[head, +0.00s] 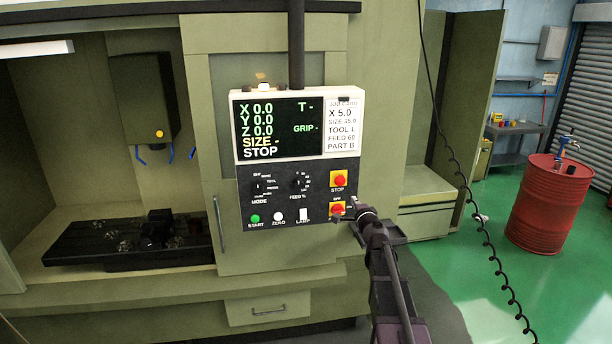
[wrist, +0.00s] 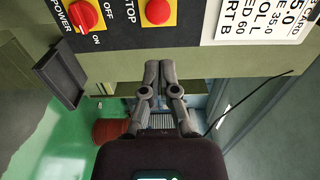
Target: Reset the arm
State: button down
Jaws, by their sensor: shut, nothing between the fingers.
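My gripper (head: 353,204) is in front of the lower right corner of the machine's control panel (head: 290,215). In the wrist view the fingers of my gripper (wrist: 159,68) are together, with nothing between them. The red power knob on its yellow plate (head: 337,209) is just left of my fingertips in the head view; the knob (wrist: 87,14) also shows in the wrist view. The red stop button (head: 340,180) is above it and shows in the wrist view too (wrist: 158,11). My fingers look apart from both. The screen (head: 279,128) is lit, showing zeros and STOP.
A small dark tray (head: 391,232) juts from the panel's lower right, close beside my arm. The machine's open bay with a dark table (head: 90,245) is at left. A red drum (head: 547,205) stands on clear green floor at right. A coiled cable (head: 484,225) hangs between.

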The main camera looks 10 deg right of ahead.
jog(key=s+a+f+n+g+y+b, duration=0.3)
jog(key=s+a+f+n+g+b, duration=0.25)
jog(key=a+f, duration=0.4)
jog(key=s+a+f+n+g+y+b, duration=0.3)
jog(key=s+a+f+n+y+b, duration=0.15)
jog(key=s+a+f+n, duration=0.5)
jog(key=s+d+f+n+g+h+b, duration=0.3)
jog(key=s+f+g+h+b, duration=0.4)
jog(key=s+f, duration=1.1)
notch_tip(320, 180, down, 2)
jog(key=g+b, duration=0.2)
jog(key=b, duration=0.1)
jog(key=shift+f+b, duration=0.2)
jog(key=shift+b, duration=0.15)
jog(key=shift+a+g+h, duration=0.1)
jog(key=shift+g+h, duration=0.15)
